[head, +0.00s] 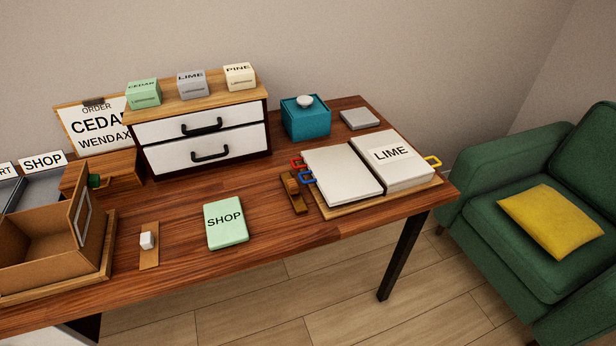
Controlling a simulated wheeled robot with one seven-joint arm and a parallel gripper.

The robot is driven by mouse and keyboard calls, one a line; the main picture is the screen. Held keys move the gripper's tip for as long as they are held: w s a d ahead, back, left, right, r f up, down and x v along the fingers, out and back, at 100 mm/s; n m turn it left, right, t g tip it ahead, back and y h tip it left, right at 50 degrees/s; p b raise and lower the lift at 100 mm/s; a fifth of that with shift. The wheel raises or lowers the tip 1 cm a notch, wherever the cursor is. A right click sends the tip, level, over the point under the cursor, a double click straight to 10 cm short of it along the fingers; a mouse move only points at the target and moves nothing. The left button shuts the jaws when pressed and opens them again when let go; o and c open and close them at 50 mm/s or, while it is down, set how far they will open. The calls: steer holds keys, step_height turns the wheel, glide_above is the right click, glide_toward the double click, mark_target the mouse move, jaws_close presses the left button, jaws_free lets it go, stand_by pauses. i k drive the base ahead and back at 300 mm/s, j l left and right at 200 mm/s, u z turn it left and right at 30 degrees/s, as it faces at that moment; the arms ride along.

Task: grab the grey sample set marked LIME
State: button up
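A small grey block marked LIME (191,90) stands on top of the drawer unit (200,103). It is between a pale green block marked CEDAR (143,98) and a cream block marked PINE (240,82). The three blocks stand in a row with small gaps. A large white slab on the right also carries a LIME label (392,155). My gripper is not in view.
The drawer unit has two white shut drawers with black handles. A teal box (305,122) stands to its right. A green SHOP pad (225,224) and an open cardboard box (45,240) are in front. A green armchair (530,220) stands right.

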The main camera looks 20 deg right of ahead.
mark_target(191, 85)
steer(key=i+l+u, duration=0.25)
steer(key=i, duration=0.2)
steer(key=i+l+u, duration=0.1)
steer(key=i+u, duration=0.15)
steer(key=i, duration=0.2)
